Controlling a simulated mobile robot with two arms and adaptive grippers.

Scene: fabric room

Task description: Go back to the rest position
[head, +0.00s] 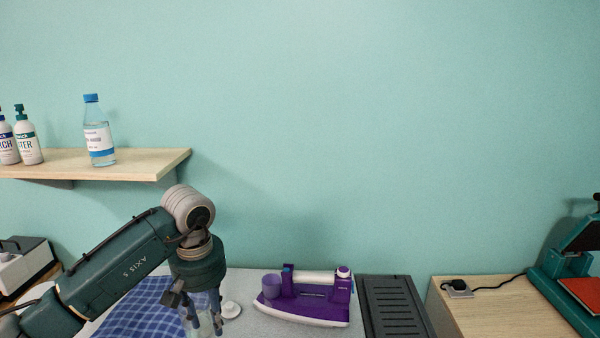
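My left arm comes in from the lower left, and its gripper (205,322) points down over the ironing surface beside a blue checked cloth (140,308). Its fingers are apart, and something clear, perhaps a glass or bottle, shows at them near the bottom edge. I cannot tell whether the fingers touch it. My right gripper is not in view.
A purple and white iron (305,296) stands right of the gripper, near a dark slotted panel (392,305). A wooden table (495,308) bears a plug and a green press (570,265). A wall shelf (150,162) above my arm holds a clear bottle (98,135) and white bottles (27,140).

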